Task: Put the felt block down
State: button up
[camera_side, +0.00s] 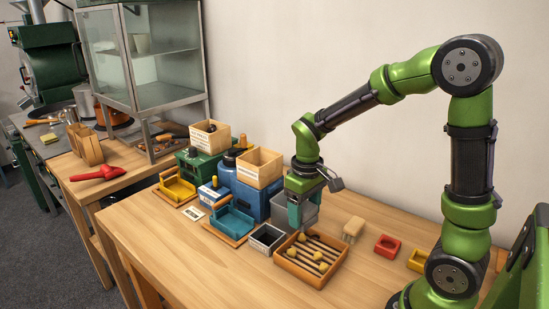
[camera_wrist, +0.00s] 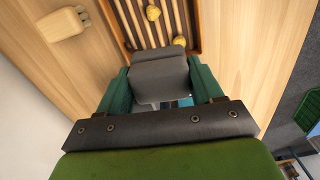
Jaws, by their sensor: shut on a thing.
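The felt block (camera_wrist: 160,72) is a grey block seen in the wrist view. My gripper (camera_wrist: 161,88) is shut on it, with a green finger on either side. In the side view my gripper (camera_side: 303,211) points down, near the back edge of the slatted wooden tray (camera_side: 289,266). The block is hard to tell from the grey shapes around the fingers there. The tray holds several round yellowish-brown chestnuts (camera_side: 317,256) on its slats. In the wrist view the tray (camera_wrist: 196,28) lies beyond the block. I cannot tell how high the block is above what lies below.
A small grey bin (camera_side: 266,238) and a blue tray (camera_side: 232,224) stand left of the slatted tray. A wooden brush (camera_side: 353,228), a red holder (camera_side: 387,246) and a yellow holder (camera_side: 418,260) lie to its right. The table front is clear.

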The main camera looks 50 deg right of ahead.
jog(key=d, duration=1.5)
jog(key=shift+n, duration=0.5)
jog(key=f, duration=0.6)
jog(key=w+f, duration=0.1)
jog(key=f, duration=0.3)
jog(key=shift+a, duration=0.3)
jog(key=shift+f, duration=0.2)
jog(key=o, duration=1.5)
jog(key=shift+c, duration=0.2)
jog(key=shift+r, duration=0.1)
